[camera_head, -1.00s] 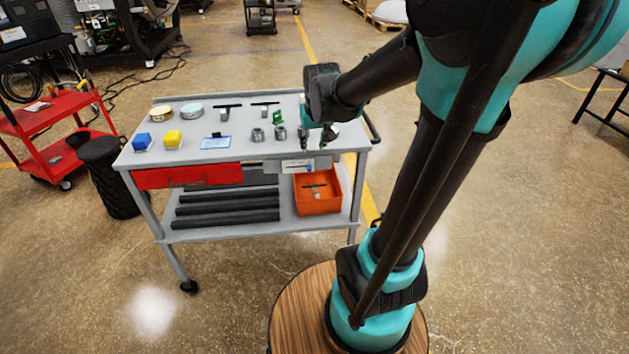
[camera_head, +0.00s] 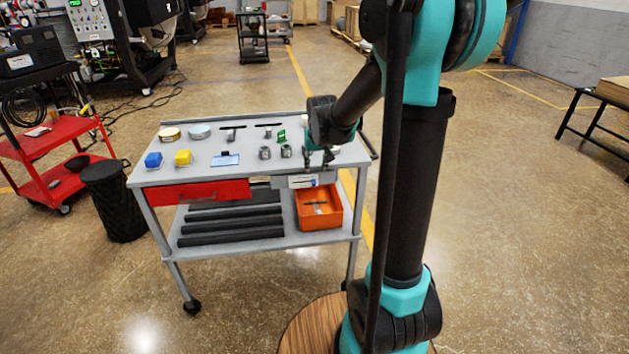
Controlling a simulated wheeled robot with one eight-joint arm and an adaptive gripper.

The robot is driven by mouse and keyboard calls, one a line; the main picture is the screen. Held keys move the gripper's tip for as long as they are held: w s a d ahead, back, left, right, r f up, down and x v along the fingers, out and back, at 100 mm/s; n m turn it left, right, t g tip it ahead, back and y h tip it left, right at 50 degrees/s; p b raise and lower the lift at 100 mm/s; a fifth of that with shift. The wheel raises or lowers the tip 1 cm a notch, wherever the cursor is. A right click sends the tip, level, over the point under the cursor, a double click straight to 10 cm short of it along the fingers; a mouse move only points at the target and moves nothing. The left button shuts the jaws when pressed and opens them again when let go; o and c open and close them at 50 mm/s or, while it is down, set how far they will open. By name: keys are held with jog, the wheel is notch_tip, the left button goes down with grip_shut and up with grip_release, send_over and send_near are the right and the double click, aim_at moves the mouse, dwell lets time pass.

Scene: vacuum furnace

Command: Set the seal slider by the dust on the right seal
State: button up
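A white slider plate (camera_head: 302,181) with a small blue marker near its right end is on the cart's front edge, right of the red drawer. Two small grey metal cylinders (camera_head: 264,153) and (camera_head: 286,151) stand side by side on the cart top; I cannot tell if these are the seals, and no dust can be made out at this size. My gripper (camera_head: 318,161) points down over the cart's front right, above and behind the slider plate. Its fingers are apart with nothing visible between them. A pale metal piece beside the gripper is partly hidden by it.
The grey cart top (camera_head: 215,176) also holds a blue block (camera_head: 153,160), a yellow block (camera_head: 183,157), a blue card (camera_head: 225,160), a green item (camera_head: 281,135), two tins and two T-shaped tools. An orange bin (camera_head: 318,221) sits on the lower shelf.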

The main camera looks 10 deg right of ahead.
aim_at(314, 182)
jog(key=x, duration=0.9)
jog(key=shift+w+f, duration=0.1)
jog(key=shift+f, duration=0.1)
grip_shut()
jog(key=shift+a, duration=0.1)
